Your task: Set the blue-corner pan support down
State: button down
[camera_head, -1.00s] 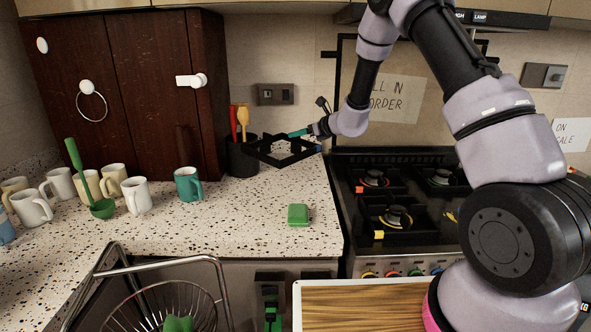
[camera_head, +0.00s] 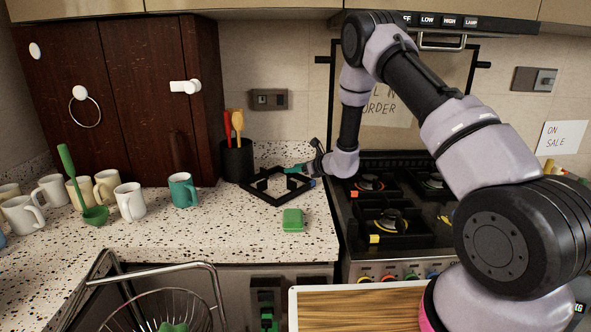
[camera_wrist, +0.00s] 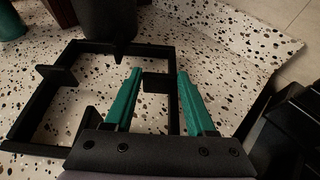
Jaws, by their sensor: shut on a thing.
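The pan support (camera_head: 258,194) is a black open square frame with inward prongs and a small blue patch at its right corner. It is level over the speckled counter, in front of the black utensil pot and left of the stove. I cannot tell whether it touches the counter. My gripper (camera_head: 298,170), with teal fingers, reaches in from the right and is shut on the support's right side. In the wrist view the support (camera_wrist: 35,103) spreads to the left, with a black part of it between my fingers (camera_wrist: 160,75).
The utensil pot (camera_head: 237,162) stands close behind the support. A green block (camera_head: 293,220) lies just in front of it. A teal mug (camera_head: 182,190) and several pale mugs stand to the left. The stove (camera_head: 400,205) with coloured burner marks is to the right.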

jog(key=shift+c, duration=1.1)
grip_release()
jog(key=shift+f, duration=0.1)
